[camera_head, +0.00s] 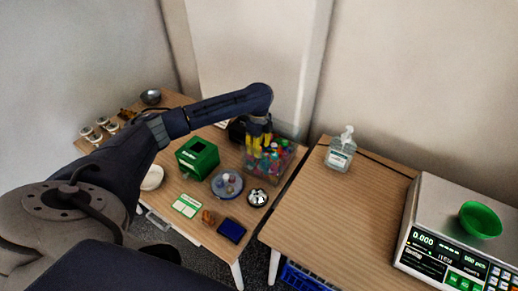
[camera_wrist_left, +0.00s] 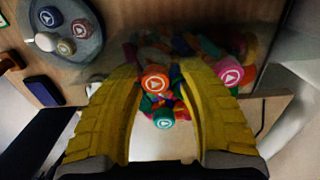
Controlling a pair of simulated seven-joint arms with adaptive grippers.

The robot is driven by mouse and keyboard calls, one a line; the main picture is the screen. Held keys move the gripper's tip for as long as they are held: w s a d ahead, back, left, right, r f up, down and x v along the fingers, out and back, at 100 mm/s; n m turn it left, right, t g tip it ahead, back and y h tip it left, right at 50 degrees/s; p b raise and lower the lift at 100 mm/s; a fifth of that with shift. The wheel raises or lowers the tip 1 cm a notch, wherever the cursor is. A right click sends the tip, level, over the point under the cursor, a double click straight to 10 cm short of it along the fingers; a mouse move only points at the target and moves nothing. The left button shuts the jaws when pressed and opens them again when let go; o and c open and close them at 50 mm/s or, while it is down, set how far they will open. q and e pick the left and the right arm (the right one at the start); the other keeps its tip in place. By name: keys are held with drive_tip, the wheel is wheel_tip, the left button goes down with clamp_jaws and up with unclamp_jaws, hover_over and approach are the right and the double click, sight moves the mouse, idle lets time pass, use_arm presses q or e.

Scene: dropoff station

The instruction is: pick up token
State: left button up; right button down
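A clear bin (camera_head: 290,160) filled with many-coloured tokens (camera_head: 269,165) stands at the table's right back corner. My left gripper (camera_head: 257,142) points down over the bin, its yellow fingers at the pile. In the left wrist view its fingers (camera_wrist_left: 160,72) are spread apart. An orange-red token (camera_wrist_left: 155,80) with a white triangle mark shows between them, with a green and pink token (camera_wrist_left: 164,119) below it. A pink-red token (camera_wrist_left: 229,73) lies right of the right finger. I cannot tell whether a finger touches any token. My right gripper is not in view.
A round grey tray (camera_head: 228,194) with several tokens sits in front of the bin, beside a green box (camera_head: 197,158) and a silver bell (camera_head: 257,198). A sanitizer bottle (camera_head: 340,154) and a scale (camera_head: 452,240) with a green bowl (camera_head: 480,220) stand on the right table.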

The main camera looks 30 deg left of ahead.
use_arm(q)
drive_tip(key=c, duration=0.7)
drive_tip(key=shift+r, duration=0.2)
